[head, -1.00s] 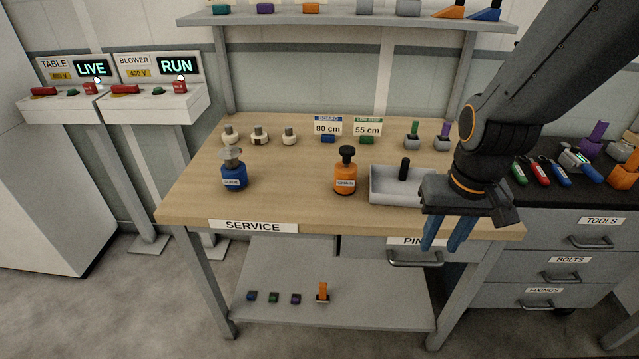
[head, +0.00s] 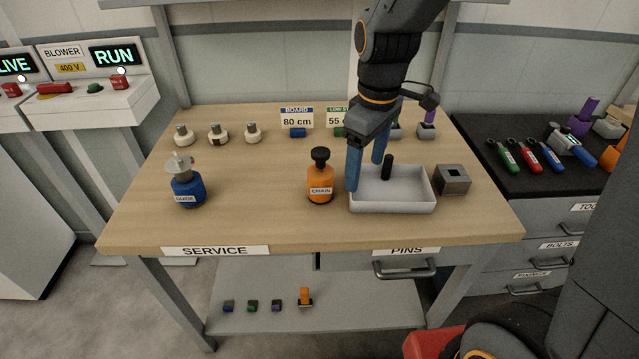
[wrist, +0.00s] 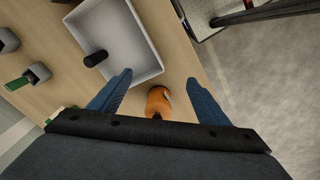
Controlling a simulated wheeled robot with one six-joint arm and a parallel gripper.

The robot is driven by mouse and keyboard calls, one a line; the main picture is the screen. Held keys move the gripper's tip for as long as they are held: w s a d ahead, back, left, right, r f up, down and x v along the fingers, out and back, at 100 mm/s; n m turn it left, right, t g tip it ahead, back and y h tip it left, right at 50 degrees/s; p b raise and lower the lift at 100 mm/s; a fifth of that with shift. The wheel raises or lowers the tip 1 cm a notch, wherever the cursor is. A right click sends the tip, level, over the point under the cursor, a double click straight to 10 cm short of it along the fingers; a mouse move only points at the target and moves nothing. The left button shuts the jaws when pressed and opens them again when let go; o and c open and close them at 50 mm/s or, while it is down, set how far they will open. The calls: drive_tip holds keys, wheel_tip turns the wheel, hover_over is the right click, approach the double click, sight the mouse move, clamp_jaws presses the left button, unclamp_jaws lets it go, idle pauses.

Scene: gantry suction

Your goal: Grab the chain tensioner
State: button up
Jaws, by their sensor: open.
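An orange bottle-shaped piece (head: 320,184) with a black knob and a label reading CHAIN stands upright on the wooden bench; no label reads tensioner. My gripper (head: 367,170) is open and empty, pointing down just right of the orange piece, over the left side of the grey tray. It also shows in the wrist view (wrist: 158,80), fingers spread. I see no contact with the orange piece.
The grey tray (head: 392,206) holds a black peg (head: 387,167). A grey block (head: 452,180) stands right of it. A blue GUIDE bottle (head: 187,189) stands at left. Several small white knobbed pieces line the back. The bench between both bottles is clear. A small orange piece (head: 305,296) lies on the lower shelf.

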sight(320, 167)
drive_tip(key=w+a+n, duration=0.2)
drive_tip(key=a+n, duration=0.1)
drive_tip(key=w+a+r+n+b, duration=0.1)
drive_tip(key=w+a+n, duration=0.1)
drive_tip(key=a+n, duration=0.1)
drive_tip(key=w+a+r+n, duration=0.1)
drive_tip(key=w+a+n, duration=0.1)
drive_tip(key=a+n, duration=0.1)
drive_tip(key=shift+w+n+g, duration=0.4)
drive_tip(key=shift+n, duration=0.5)
drive_tip(key=shift+a+f, duration=0.1)
drive_tip(key=shift+f, duration=0.45)
drive_tip(key=shift+d+f+p, duration=0.15)
drive_tip(key=shift+f+p, duration=0.4)
drive_tip(key=shift+f, duration=1.1)
drive_tip(key=shift+d+f+p, duration=0.1)
drive_tip(key=shift+f+p, duration=0.45)
drive_tip(key=shift+f, duration=1.05)
clamp_jaws()
